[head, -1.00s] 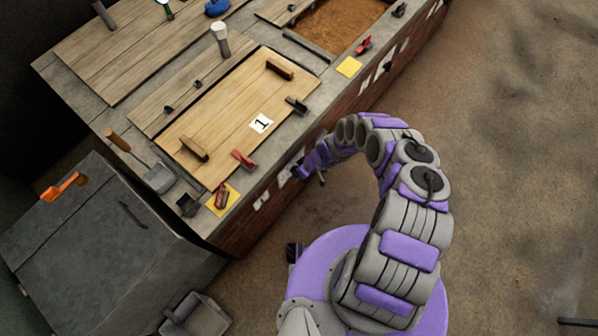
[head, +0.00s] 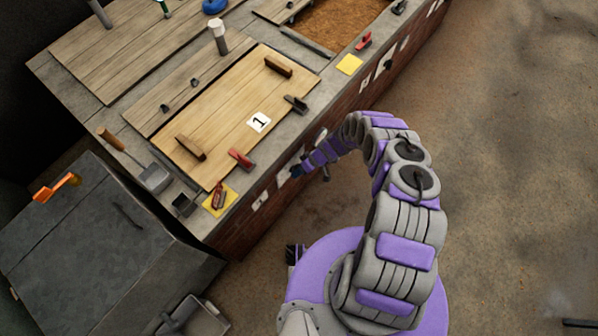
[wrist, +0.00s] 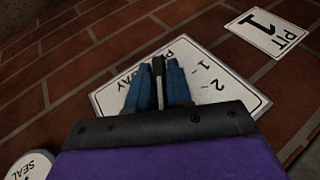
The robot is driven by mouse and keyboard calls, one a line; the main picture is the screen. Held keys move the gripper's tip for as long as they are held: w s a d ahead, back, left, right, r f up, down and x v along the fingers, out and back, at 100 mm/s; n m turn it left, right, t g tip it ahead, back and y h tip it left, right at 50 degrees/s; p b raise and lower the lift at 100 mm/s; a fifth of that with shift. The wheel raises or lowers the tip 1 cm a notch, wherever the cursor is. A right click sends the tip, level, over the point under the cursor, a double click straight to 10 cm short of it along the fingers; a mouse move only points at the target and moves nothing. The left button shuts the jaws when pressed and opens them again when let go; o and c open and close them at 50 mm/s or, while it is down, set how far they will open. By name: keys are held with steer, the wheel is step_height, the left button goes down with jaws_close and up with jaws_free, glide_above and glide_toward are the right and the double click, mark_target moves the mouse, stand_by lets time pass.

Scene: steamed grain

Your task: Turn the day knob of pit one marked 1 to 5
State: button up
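The pit one day plate (wrist: 112,98) is a white panel on the brick wall, seen upside down and tilted in the wrist view. It shows DAY lettering and the marks 1 and 2; my gripper hides the rest. The dark day knob (wrist: 158,68) stands out from the plate. My gripper (wrist: 159,80) has its two blue fingers close on either side of the knob and appears shut on it. In the head view my gripper (head: 297,171) is at the brick front below the lid marked 1 (head: 228,108). The knob is too small to make out there.
A PIT 1 sign (wrist: 268,30) is at the upper right of the wrist view, and a SEAL plate (wrist: 30,168) at the lower left. A grey cabinet (head: 100,240) stands left of my base. Open floor (head: 510,170) lies to the right.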

steer(key=o, duration=0.4)
steer(key=shift+w+a+r, duration=0.1)
steer(key=shift+w+r, duration=0.2)
steer(key=shift+w, duration=0.25)
steer(key=shift+c, duration=0.2)
steer(key=shift+s, duration=0.1)
steer(key=shift+s+f, duration=0.2)
steer(key=p+v, duration=0.4)
steer(key=v, duration=1.3)
steer(key=shift+r+p, duration=0.15)
steer(key=shift+p, duration=0.25)
